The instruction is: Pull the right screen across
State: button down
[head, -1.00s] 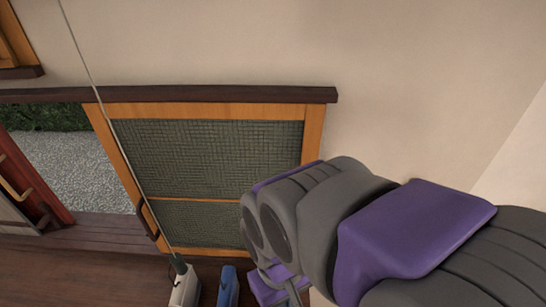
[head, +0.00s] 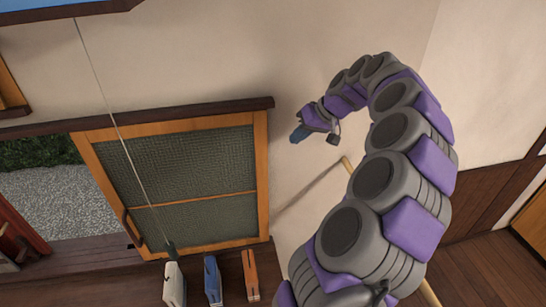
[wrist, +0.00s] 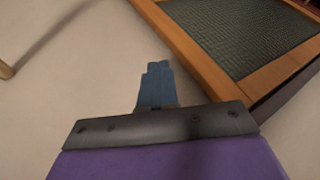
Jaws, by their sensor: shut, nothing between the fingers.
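The right screen (head: 190,180) has an orange wooden frame and dark green mesh panels. It stands at the right part of the opening, with gravel showing to its left. A dark handle (head: 133,228) sits on its left stile. In the wrist view the screen's frame and mesh (wrist: 245,30) show at the upper right. My gripper (head: 298,134) is shut and empty, in front of the plain wall just right of the screen's top right part. In the wrist view its blue fingers (wrist: 157,82) are together, pointing at the wall, apart from the screen.
A dark red panel (head: 20,225) with a handle stands at the far left. White, blue and orange upright objects (head: 213,280) stand below the screen. A thin cord (head: 110,110) hangs in front of it. A wooden pole (head: 347,163) is partly behind my arm.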

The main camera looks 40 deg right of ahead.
jog(key=s+d, duration=0.2)
jog(key=d, duration=0.2)
jog(key=shift+m, duration=0.3)
jog(key=x, duration=0.3)
jog(key=a+p+x, duration=0.1)
jog(key=x, duration=0.3)
jog(key=p+x, duration=0.1)
jog(key=x, duration=0.3)
jog(key=shift+w+a+r, duration=0.2)
jog(key=shift+w+r, duration=0.1)
jog(key=shift+w+a, duration=0.2)
jog(key=shift+w, duration=0.15)
jog(key=shift+w+a, duration=0.3)
jog(key=shift+a, duration=0.15)
jog(key=shift+w+a, duration=0.15)
jog(key=shift+a, duration=0.65)
jog(key=shift+w, duration=0.1)
